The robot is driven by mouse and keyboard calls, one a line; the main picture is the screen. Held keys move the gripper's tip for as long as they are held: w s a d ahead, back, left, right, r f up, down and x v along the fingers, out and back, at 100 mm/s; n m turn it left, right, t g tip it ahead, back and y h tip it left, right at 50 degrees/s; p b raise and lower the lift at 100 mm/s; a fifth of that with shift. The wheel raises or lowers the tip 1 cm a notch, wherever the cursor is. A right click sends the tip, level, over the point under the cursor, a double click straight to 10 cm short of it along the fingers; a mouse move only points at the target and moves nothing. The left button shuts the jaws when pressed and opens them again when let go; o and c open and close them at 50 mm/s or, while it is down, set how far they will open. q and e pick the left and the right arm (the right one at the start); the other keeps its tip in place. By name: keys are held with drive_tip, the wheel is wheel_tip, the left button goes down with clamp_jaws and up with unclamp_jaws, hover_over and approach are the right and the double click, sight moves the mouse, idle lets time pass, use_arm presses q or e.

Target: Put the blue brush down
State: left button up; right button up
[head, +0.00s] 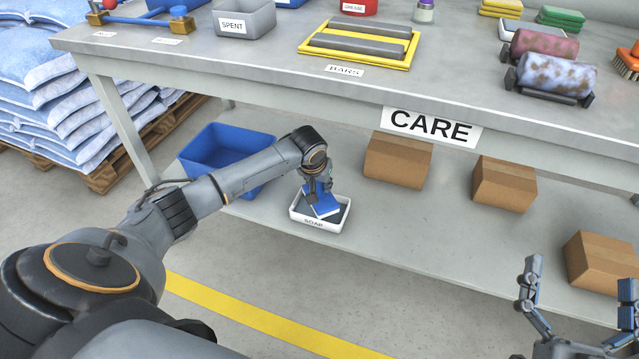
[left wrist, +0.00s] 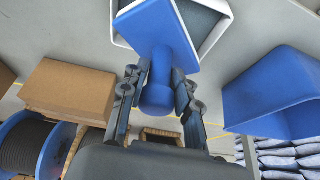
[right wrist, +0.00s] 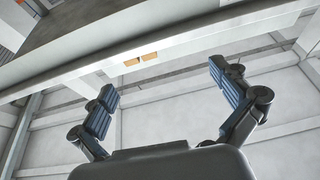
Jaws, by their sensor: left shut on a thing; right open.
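The blue brush (head: 324,206) is at the white tray (head: 345,214) labelled SOAP, which stands on the lower shelf. My left gripper (head: 318,187) is shut on the brush's round handle from above. In the left wrist view the handle (left wrist: 157,96) sits between both fingers, and the flat brush block (left wrist: 153,38) overlaps the dark inside of the tray (left wrist: 216,36). The block looks turned relative to the tray. Whether its underside touches the tray is hidden. My right gripper (head: 578,284) is open and empty, low at the right, away from the brush.
A blue bin (head: 215,141) stands left of the tray. Several cardboard boxes (head: 398,160) stand to its right on the lower shelf (head: 420,240). The tabletop (head: 270,62) with its CARE sign (head: 432,127) overhangs the shelf. Shelf room right of the tray is clear.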

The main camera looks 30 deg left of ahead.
use_arm(q)
drive_tip(key=shift+f, duration=0.6)
drive_tip(key=o, duration=1.1)
drive_tip(key=shift+c, duration=0.2)
use_arm(e)
drive_tip(key=shift+w+d+f+g+h, duration=0.15)
drive_tip(key=shift+f+g, duration=0.1)
drive_tip(key=shift+f, duration=0.25)
drive_tip(key=shift+w+a+f+g+h, duration=0.15)
drive_tip(key=shift+f+g, duration=0.1)
drive_tip(key=shift+f, duration=0.25)
drive_tip(key=shift+s+d, duration=0.1)
